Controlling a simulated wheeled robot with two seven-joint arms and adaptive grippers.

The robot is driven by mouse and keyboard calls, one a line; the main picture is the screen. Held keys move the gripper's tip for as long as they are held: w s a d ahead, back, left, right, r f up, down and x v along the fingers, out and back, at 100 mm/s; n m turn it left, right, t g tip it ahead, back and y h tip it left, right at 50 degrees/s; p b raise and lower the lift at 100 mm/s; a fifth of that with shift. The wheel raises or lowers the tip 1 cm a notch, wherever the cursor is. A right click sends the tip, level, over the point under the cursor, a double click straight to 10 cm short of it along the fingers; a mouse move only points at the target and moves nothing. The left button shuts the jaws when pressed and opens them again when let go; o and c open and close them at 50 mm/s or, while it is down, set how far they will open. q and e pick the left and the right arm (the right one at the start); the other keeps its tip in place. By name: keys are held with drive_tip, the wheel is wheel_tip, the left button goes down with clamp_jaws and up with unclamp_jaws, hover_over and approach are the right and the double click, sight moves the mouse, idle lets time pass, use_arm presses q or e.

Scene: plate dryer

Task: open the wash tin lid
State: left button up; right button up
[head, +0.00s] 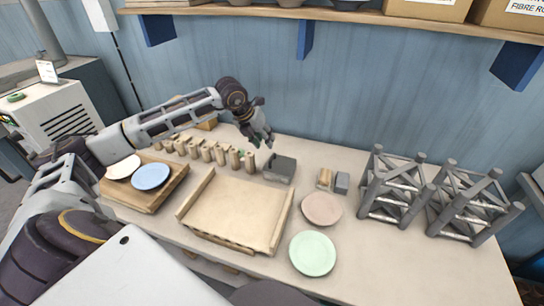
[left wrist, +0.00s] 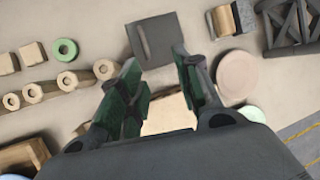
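The wash tin (head: 279,169) is a small dark grey box on the table, behind the right back corner of the wooden rack. Its flat top lies across it and looks closed. In the left wrist view the tin's grey square top (left wrist: 156,42) is just beyond my fingertips. My left gripper (head: 260,139) hangs to the left of and above the tin, pointing down. In the left wrist view its two green-padded fingers (left wrist: 157,62) are apart with nothing between them. I cannot see contact with the tin. My right gripper is not in view.
A wooden rack (head: 236,207) lies in front of the tin. A row of wooden pegs (head: 206,151) stands to its left. A pink plate (head: 321,208), a green plate (head: 312,254) and metal frames (head: 393,190) are to the right. A shelf (head: 340,14) overhangs the back.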

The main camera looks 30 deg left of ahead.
use_arm(q)
drive_tip(key=shift+a+r+y, duration=0.2)
drive_tip(key=shift+a+y, duration=0.2)
drive_tip(key=shift+a, duration=0.7)
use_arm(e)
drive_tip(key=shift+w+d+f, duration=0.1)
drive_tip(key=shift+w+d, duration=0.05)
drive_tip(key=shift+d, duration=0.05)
use_arm(q)
drive_tip(key=shift+d+f, duration=0.1)
drive_tip(key=shift+f, duration=0.1)
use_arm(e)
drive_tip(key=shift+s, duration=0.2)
use_arm(q)
drive_tip(key=p, duration=0.2)
approach(271, 158)
drive_tip(key=x, duration=0.7)
drive_tip(key=shift+w, duration=0.2)
drive_tip(key=shift+w+f, duration=0.2)
drive_tip(key=shift+f, duration=0.35)
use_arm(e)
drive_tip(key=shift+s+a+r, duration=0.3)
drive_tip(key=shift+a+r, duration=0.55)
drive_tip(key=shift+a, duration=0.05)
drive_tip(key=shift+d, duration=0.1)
use_arm(q)
clamp_jaws()
